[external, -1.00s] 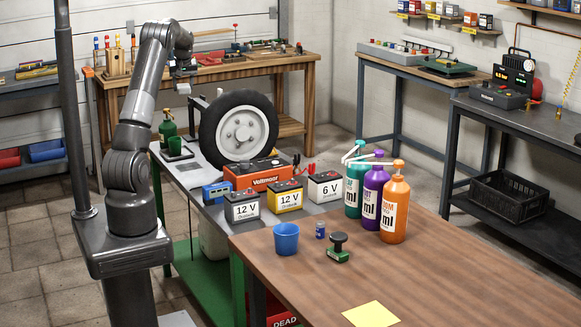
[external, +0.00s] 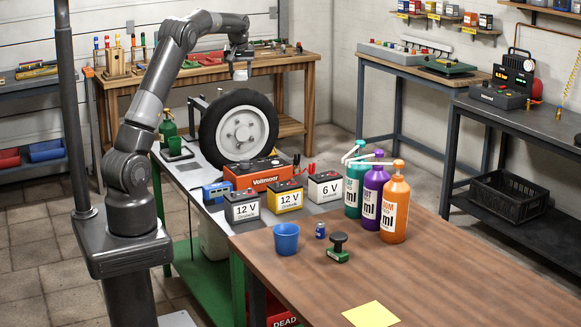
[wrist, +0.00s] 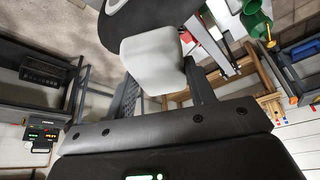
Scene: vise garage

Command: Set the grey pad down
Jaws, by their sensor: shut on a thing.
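My gripper (external: 240,62) is raised in the air above and behind the wheel in the external view. It is shut on the grey pad (external: 240,74), a small pale grey block that hangs below the fingers, clear of any surface. In the wrist view the pad (wrist: 152,64) fills the space between my two fingers (wrist: 163,92). The pad looks smooth with rounded edges there.
A wheel with a black tyre (external: 207,130) stands upright on the metal bench, with several batteries and an orange Voltmaxer box (external: 262,173) in front. A wooden workbench (external: 290,68) with tools is behind. The brown table (external: 440,265) has free room around a yellow sheet (external: 370,314).

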